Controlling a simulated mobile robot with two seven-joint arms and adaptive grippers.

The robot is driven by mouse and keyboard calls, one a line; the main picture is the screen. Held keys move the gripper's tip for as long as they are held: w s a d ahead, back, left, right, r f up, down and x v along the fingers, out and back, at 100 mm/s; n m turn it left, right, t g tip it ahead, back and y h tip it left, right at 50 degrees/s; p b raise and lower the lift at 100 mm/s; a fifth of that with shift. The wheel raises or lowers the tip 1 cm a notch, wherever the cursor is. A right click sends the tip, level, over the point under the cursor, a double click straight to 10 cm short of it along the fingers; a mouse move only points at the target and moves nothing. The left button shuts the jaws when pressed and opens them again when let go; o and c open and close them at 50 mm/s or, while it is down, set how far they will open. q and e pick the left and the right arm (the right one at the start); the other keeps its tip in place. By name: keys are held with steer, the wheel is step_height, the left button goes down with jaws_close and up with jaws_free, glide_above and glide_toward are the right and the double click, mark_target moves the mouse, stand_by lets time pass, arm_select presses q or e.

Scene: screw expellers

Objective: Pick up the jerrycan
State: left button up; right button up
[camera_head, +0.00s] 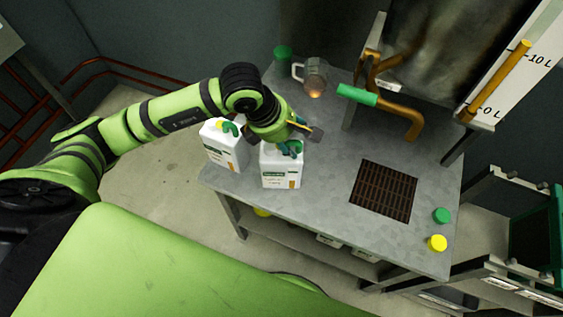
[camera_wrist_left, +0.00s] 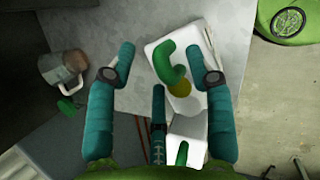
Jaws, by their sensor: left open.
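Two white jerrycans with green handles stand side by side at the left end of the metal table. The front jerrycan (camera_head: 281,168) has a label and sits under my left gripper (camera_head: 302,140), which partly hides its top. The other jerrycan (camera_head: 220,151) stands to its left and shows a yellow cap. In the left wrist view my gripper (camera_wrist_left: 160,76) is open, with a jerrycan (camera_wrist_left: 193,103), its green handle and its yellow cap below and between the spread fingers. A second jerrycan (camera_wrist_left: 187,127) shows lower down. I cannot tell whether the fingers touch anything. My right gripper is out of view.

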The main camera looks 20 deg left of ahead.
arm_select(q)
jaws_close()
steer(key=shift+r, duration=0.1)
steer(key=shift+w+r, duration=0.1)
